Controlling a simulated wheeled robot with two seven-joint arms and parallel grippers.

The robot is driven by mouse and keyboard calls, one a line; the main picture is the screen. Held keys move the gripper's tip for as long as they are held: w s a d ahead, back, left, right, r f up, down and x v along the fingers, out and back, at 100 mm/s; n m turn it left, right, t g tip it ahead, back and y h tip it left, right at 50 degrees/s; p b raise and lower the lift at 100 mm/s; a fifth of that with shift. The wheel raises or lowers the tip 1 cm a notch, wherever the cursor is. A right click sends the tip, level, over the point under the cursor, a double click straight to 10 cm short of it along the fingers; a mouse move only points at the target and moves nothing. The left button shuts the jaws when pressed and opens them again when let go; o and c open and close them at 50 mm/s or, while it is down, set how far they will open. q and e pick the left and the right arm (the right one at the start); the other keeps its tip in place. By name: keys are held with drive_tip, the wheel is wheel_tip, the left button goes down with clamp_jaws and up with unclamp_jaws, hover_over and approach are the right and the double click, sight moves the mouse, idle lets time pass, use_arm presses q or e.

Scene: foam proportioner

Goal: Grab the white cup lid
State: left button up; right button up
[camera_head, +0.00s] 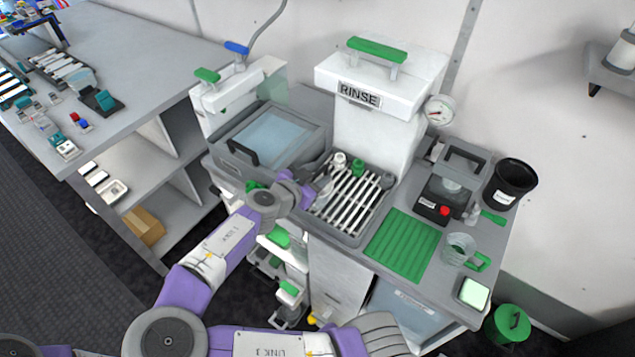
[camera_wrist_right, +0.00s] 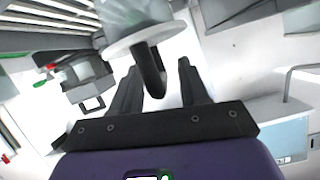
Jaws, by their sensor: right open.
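My right gripper (camera_head: 314,189) is at the left edge of the slatted rack, beside the rinse unit. It also shows in the right wrist view (camera_wrist_right: 157,70), its two dark fingers apart. In that view a white round lid (camera_wrist_right: 122,45) with a black curved handle (camera_wrist_right: 149,70) is just beyond the fingers. The handle reaches into the gap between them, and neither finger visibly closes on it. A translucent cup-like body (camera_wrist_right: 135,12) adjoins the lid, cut off by the top edge. In the head view the gripper partly hides this spot. My left gripper is not in view.
The slatted rack (camera_head: 350,205) holds a small white fitting (camera_head: 339,160). The white RINSE unit (camera_head: 378,125) stands behind it. A lidded grey basin (camera_head: 268,135) is at left. A green mat (camera_head: 402,246), clear jug (camera_head: 459,248) and black bin (camera_head: 510,184) are at right.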

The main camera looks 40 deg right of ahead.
clamp_jaws()
